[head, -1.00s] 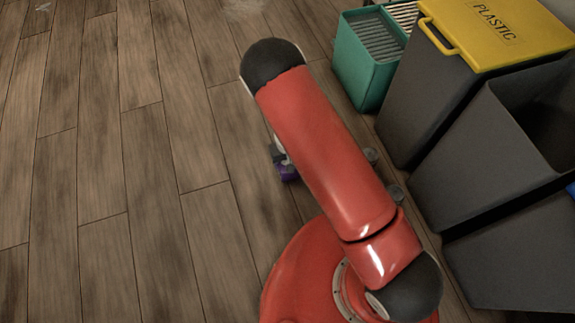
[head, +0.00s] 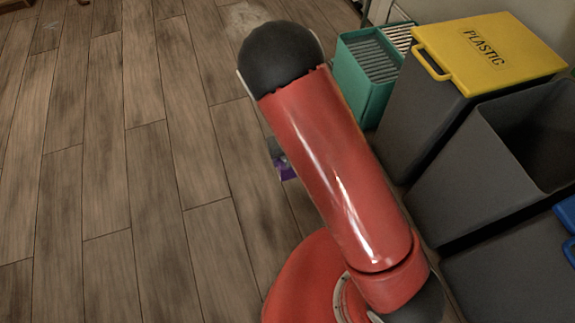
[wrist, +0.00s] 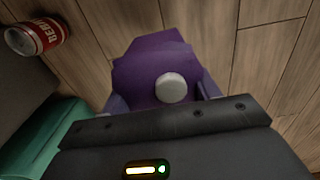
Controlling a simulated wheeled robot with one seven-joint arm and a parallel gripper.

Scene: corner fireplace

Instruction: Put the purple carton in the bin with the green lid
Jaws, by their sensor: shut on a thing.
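The purple carton (wrist: 155,55) with a round white cap fills the middle of the wrist view. My gripper (wrist: 162,94) is shut on it, with a finger at either side. In the head view a small part of the carton (head: 286,170) shows over the floor at the left edge of my red arm.
A grey bin with a yellow PLASTIC lid (head: 485,50) stands at the right, beside an open grey bin (head: 450,170) and a blue lid (head: 568,225). A teal crate (head: 362,82) stands behind. The wrist view shows a red-and-white can (wrist: 38,37). The left floor is clear.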

